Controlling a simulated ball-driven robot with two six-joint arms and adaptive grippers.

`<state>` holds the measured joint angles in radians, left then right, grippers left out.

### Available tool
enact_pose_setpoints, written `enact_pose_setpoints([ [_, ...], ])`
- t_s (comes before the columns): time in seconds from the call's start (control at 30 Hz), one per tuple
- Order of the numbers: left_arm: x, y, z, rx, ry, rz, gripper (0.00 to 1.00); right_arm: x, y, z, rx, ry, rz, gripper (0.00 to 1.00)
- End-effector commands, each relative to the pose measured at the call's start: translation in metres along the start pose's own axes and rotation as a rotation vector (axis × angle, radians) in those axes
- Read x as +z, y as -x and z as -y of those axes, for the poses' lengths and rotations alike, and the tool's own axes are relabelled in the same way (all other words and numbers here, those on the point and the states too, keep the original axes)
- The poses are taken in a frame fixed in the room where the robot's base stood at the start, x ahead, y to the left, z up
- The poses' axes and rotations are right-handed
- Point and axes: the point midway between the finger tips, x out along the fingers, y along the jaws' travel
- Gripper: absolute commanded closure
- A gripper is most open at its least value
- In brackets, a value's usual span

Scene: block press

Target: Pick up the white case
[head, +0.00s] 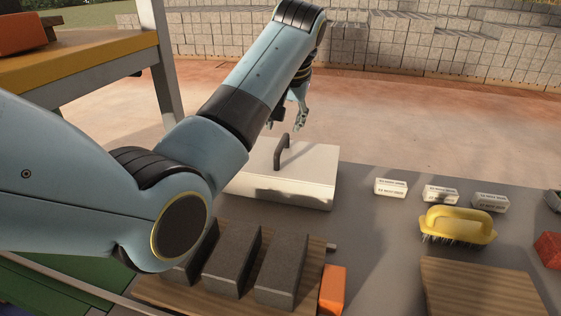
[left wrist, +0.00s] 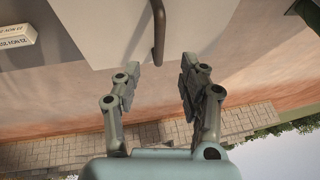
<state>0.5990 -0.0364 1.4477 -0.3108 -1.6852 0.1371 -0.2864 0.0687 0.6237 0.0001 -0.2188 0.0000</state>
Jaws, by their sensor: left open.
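The white case (head: 308,181) lies flat on the grey table, with a dark curved handle (head: 283,152) standing up from its top. My left arm crosses in front of its left part and hides it. My left gripper (head: 285,127) is open and empty, above and behind the case near the handle. In the left wrist view the case (left wrist: 100,30) and its handle (left wrist: 159,30) show upside down, with the handle ahead of the gap between the open fingers (left wrist: 156,75). The fingers look apart from the handle. My right gripper is not in view.
Several dark grey blocks (head: 281,270) stand on a wooden board in front, beside an orange block (head: 332,289). Small white labelled blocks (head: 391,188), a yellow brush (head: 458,225) and a red block (head: 548,250) are to the right. Grey table (head: 375,235) is bare between them.

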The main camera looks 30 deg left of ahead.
Motion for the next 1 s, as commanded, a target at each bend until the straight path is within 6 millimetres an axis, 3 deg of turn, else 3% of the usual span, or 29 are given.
enact_pose_setpoints([
  [0.27,0.001,-0.044,0.001,-0.001,-0.001,0.002,0.58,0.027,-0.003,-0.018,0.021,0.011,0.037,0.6],
  [0.43,0.001,-0.058,0.001,-0.001,-0.001,0.002,0.58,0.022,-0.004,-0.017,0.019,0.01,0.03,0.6],
  [0.7,0.002,-0.097,0.0,0.0,0.0,0.001,0.58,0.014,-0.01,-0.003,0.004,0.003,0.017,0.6],
  [1.0,0.001,-0.101,0.0,0.001,0.0,-0.001,0.61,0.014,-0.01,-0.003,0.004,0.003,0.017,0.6],
])
